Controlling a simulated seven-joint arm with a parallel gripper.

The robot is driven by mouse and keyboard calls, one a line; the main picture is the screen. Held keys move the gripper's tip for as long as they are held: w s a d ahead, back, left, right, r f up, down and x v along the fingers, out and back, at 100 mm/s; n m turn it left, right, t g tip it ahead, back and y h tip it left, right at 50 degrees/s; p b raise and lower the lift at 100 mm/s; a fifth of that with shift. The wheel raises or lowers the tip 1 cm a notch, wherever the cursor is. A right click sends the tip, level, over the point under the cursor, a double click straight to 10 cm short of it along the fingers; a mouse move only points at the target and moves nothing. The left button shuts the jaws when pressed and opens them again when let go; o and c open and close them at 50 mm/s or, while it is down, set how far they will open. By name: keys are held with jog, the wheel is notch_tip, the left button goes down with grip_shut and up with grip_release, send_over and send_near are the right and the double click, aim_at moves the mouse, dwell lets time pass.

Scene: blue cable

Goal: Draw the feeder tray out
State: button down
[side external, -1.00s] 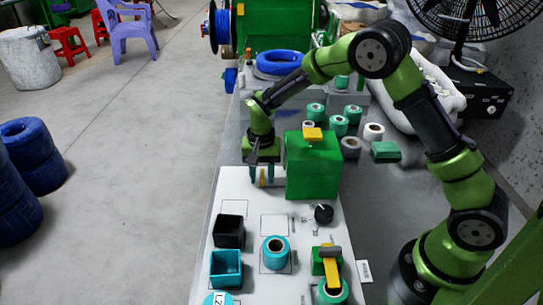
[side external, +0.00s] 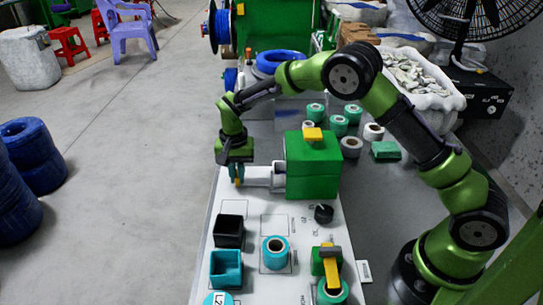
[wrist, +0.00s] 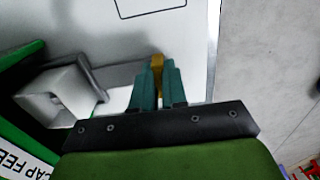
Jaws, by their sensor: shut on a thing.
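The white feeder tray (side external: 262,176) sticks out of the left side of the green feeder box (side external: 313,170), over the white board. My gripper (side external: 237,177) is at the tray's outer left end, pointing down, shut on a yellow handle. In the wrist view the teal fingers (wrist: 157,85) pinch the yellow handle (wrist: 157,64). The tray (wrist: 65,92) also shows there, with a white square-sided piece at the green box marked "CAP FEE". The join between handle and tray is partly hidden by the fingers.
On the white board stand a black bin (side external: 229,231), a teal bin (side external: 226,268), a teal roll (side external: 275,252) and a black knob (side external: 324,214). The board's left edge is close to my gripper, with open floor beyond.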

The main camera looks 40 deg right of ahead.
jog(key=w+a, duration=0.4)
jog(key=shift+w+a, duration=0.1)
jog(key=shift+w, duration=0.05)
jog(key=c, duration=1.2)
grip_release()
jog(key=shift+o, duration=0.2)
jog(key=shift+r, duration=0.1)
notch_tip(320, 180, up, 17)
